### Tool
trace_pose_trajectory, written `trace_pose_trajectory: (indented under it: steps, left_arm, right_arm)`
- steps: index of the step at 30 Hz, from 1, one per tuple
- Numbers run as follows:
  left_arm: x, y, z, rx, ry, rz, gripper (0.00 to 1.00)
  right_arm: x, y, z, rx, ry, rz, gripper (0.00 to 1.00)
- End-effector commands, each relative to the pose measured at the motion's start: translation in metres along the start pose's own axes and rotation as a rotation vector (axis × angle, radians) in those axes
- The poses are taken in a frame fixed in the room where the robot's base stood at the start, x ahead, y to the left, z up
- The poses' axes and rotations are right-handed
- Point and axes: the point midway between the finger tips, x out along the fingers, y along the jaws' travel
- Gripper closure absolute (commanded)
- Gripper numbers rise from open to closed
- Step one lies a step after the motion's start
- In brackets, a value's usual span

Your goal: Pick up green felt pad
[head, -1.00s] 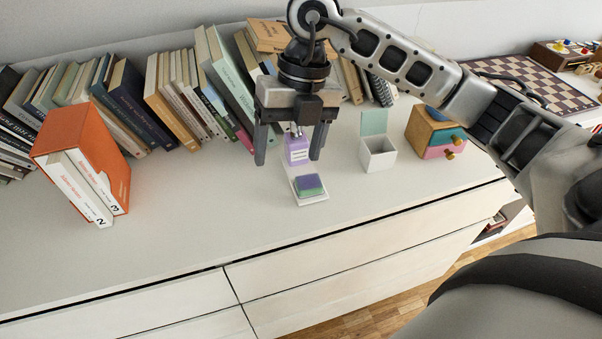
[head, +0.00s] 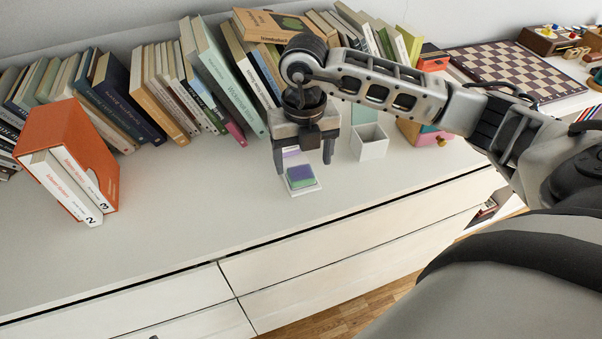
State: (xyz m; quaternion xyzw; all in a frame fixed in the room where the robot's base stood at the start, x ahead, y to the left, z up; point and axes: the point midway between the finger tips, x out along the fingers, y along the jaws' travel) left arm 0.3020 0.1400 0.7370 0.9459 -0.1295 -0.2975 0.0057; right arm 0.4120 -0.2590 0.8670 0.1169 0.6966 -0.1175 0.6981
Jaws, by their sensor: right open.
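The green felt pad (head: 302,183) shows as a green face on a small block with a purple top, lying on a white tray (head: 305,191) on the dresser top. My right gripper (head: 304,168) is open and points down just above and behind the pad, with one finger on each side in the picture. Nothing shows between its fingers except the lilac piece behind, which the gripper partly hides. I cannot tell the exact height of the fingertips over the pad. My left gripper is not in view.
An orange slipcase (head: 62,140) with books stands at left. Rows of books line the back. The dresser top (head: 190,220) is clear in front.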

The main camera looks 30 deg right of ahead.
Motion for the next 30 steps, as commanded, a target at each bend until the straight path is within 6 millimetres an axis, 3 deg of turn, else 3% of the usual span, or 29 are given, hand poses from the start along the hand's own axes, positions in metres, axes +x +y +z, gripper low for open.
trace_pose_trajectory:
  steps: [7,16,17,21,22,30]
  left_arm:
    - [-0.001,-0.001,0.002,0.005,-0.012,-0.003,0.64]
    - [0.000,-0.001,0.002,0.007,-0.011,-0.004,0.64]
    - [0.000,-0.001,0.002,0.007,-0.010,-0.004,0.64]
    - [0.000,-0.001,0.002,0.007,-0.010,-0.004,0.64]
    - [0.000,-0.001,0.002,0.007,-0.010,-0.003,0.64]
    - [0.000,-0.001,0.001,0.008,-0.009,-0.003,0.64]
  right_arm:
    - [0.037,0.002,-0.003,0.000,0.005,0.000,0.27]
    - [0.043,0.002,-0.002,-0.001,0.001,0.001,0.27]
    - [0.043,0.002,-0.002,-0.001,0.001,0.001,0.30]
    - [0.043,0.002,-0.002,-0.001,0.002,0.001,0.69]
    - [0.043,0.002,-0.002,-0.001,0.002,0.001,0.75]
    - [0.042,0.002,-0.002,-0.001,0.002,0.001,0.75]
